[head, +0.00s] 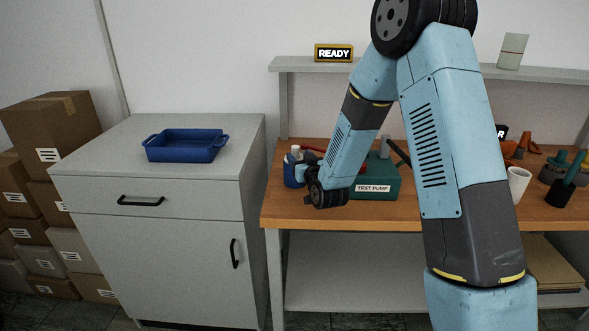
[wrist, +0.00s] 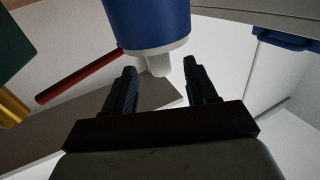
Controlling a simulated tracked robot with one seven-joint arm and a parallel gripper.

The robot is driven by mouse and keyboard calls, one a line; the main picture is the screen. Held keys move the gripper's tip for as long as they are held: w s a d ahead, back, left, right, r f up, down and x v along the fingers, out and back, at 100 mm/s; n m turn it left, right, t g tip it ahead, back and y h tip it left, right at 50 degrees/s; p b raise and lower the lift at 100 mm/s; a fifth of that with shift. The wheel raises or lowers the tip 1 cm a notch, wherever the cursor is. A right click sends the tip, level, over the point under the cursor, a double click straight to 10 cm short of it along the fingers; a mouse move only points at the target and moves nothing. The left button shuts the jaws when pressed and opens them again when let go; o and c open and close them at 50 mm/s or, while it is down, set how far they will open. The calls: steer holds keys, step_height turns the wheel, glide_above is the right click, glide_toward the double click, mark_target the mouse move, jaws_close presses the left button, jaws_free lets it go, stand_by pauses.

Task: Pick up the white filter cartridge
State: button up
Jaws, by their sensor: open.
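In the wrist view a blue cylinder (wrist: 152,22) with a pale rim fills the upper middle. A short white piece (wrist: 158,66) sticks out from its rim; I take it for the white filter cartridge, though most of it is hidden. In the head view the blue cylinder (head: 290,174) stands on the bench with a white top (head: 295,149), partly covered by my arm. My gripper (wrist: 160,72) is open, its two dark fingers pointing at the cylinder, one on each side of the white piece in the picture. No contact shows.
The green test pump (head: 376,180) is close on the right of the cylinder. A red bar (wrist: 80,76) shows beside the cylinder. A blue tray (head: 185,144) stands on the grey cabinet (head: 100,160). A white cup-like cylinder (head: 518,183) is at the bench's right.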

mark_target(297, 153)
steer(key=shift+x, duration=2.55)
steer(key=shift+c, duration=0.5)
jaws_close()
